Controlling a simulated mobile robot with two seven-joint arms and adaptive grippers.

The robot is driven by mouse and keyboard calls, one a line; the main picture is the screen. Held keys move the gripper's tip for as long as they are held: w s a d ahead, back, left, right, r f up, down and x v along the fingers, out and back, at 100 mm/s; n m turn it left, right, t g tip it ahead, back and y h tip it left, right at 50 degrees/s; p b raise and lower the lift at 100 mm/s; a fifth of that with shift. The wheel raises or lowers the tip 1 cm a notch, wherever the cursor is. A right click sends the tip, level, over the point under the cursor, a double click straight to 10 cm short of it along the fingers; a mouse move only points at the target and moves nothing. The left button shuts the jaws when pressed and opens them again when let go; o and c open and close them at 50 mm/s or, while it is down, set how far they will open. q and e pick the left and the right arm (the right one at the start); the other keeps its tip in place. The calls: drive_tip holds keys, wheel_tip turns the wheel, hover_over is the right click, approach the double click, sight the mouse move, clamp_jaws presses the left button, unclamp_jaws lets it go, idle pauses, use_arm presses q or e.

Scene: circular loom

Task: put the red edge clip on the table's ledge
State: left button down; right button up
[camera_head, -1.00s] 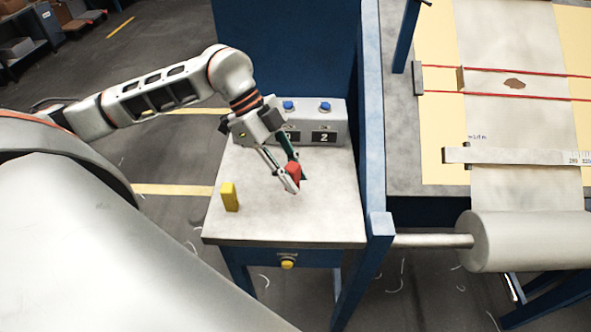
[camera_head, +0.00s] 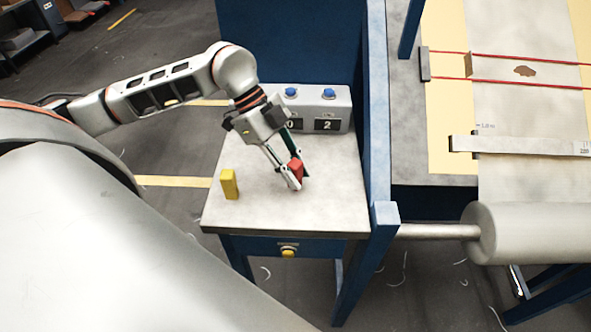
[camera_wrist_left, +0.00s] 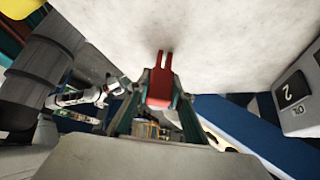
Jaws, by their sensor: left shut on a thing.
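The red edge clip (camera_head: 296,168) is between the fingers of my left gripper (camera_head: 294,178), which is shut on it. The gripper reaches down over the small grey side table (camera_head: 330,205). The left wrist view shows the red clip (camera_wrist_left: 160,85) held between the fingertips, with its two prongs pointing away over the pale tabletop (camera_wrist_left: 215,40). I cannot tell whether the clip touches the tabletop. Which edge counts as the ledge is not clear. My right gripper is not in view.
A yellow block (camera_head: 229,184) stands on the table's left side. A grey counter box (camera_head: 318,108) with blue buttons stands at the back. A blue post (camera_head: 379,150) borders the right side, with the large loom table (camera_head: 408,155) and cloth roll (camera_head: 520,232) beyond.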

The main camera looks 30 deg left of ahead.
use_arm(q)
drive_tip(key=shift+f, duration=0.35)
drive_tip(key=c, duration=1.7)
unclamp_jaws()
drive_tip(key=shift+r, duration=0.1)
drive_tip(key=v, duration=1.2)
